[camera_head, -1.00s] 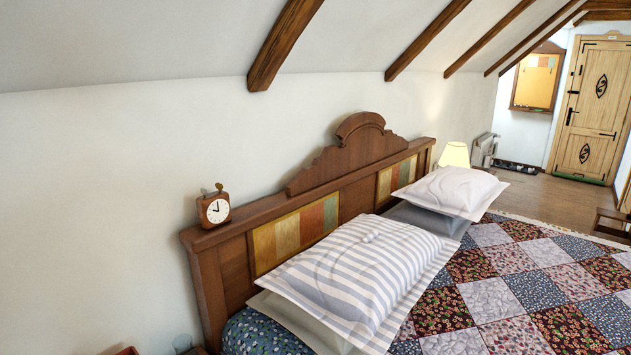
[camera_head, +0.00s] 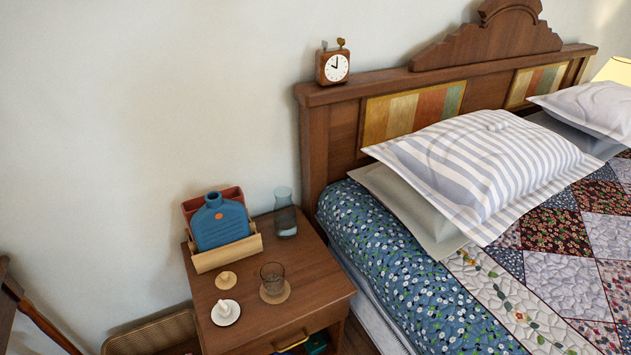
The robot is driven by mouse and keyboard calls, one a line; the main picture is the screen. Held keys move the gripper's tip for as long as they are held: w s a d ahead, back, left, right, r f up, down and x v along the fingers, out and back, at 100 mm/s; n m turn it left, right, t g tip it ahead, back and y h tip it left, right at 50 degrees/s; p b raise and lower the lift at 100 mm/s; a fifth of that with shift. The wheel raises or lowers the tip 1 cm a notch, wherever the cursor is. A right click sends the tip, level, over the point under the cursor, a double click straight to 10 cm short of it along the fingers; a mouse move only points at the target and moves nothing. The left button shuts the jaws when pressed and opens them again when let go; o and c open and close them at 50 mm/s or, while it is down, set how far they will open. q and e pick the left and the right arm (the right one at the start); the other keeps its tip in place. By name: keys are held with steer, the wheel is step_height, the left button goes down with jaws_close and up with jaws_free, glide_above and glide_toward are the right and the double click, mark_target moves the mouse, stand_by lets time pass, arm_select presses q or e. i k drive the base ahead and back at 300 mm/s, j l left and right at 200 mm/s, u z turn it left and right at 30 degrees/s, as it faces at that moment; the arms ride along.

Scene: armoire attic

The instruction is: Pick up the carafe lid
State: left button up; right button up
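A small round light-wood piece with a raised middle (camera_head: 226,280), which looks like the carafe lid, lies on the bedside table (camera_head: 270,331), left of the drinking glass. A clear glass carafe (camera_head: 285,213) stands at the back right of the tabletop, with no lid visible on it. A drinking glass (camera_head: 272,277) stands on a round wooden coaster (camera_head: 283,295) near the middle. Neither of my grippers shows in the head view.
A wooden holder (camera_head: 227,252) with a blue bottle-shaped item (camera_head: 219,222) stands at the table's back left. A white saucer (camera_head: 232,318) with a small white object is at the front left. The bed (camera_head: 390,270) borders the table's right side. A clock (camera_head: 332,65) sits on the headboard.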

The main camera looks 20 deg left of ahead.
mark_target(225, 281)
steer(key=u, duration=1.35)
